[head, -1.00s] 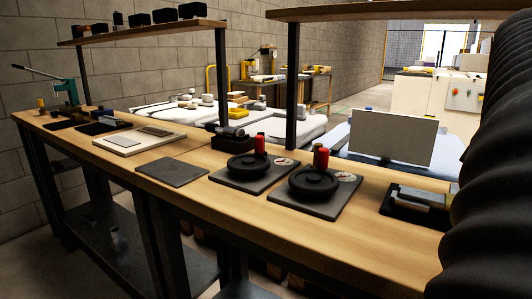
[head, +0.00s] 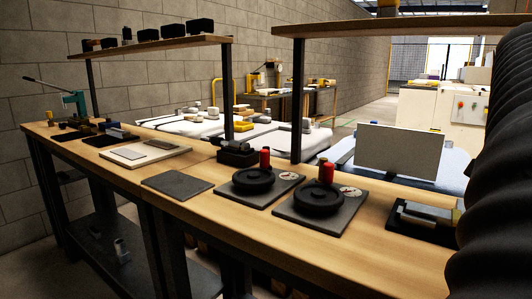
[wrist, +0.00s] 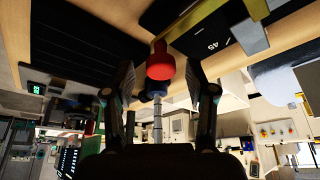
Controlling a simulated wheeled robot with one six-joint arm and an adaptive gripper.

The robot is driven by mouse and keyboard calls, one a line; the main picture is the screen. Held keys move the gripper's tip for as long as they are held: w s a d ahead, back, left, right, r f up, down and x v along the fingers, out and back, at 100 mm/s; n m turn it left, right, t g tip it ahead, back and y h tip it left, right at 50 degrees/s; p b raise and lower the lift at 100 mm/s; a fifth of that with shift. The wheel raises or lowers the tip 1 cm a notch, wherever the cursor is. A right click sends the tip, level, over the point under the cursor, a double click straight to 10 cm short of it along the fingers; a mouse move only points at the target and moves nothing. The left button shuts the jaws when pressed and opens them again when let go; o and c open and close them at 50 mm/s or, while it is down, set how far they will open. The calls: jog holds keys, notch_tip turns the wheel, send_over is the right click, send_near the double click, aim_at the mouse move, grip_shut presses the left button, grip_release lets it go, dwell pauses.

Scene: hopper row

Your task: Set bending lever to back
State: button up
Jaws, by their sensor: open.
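In the wrist view, a red knob (wrist: 160,62) with a dark collar stands in line with a pale, stepped rod (wrist: 157,122); they look like the bending lever, though its pivot is hidden. My gripper (wrist: 161,78) is open, with one dark finger on each side of the knob and rod and a gap on both sides. A dark plate marked 45 (wrist: 208,42) and a brass-coloured bar (wrist: 240,42) lie beyond the knob. My gripper is not in the head view, and I cannot match this lever to anything there.
In the head view, a long wooden bench (head: 225,213) carries two black discs on plates (head: 253,181), (head: 318,202) with red cylinders behind them. A grey pad (head: 177,186) and a lever press (head: 72,103) are farther left.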

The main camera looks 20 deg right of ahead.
jog(key=v, duration=1.1)
jog(key=shift+r, duration=0.2)
jog(key=shift+a, duration=0.15)
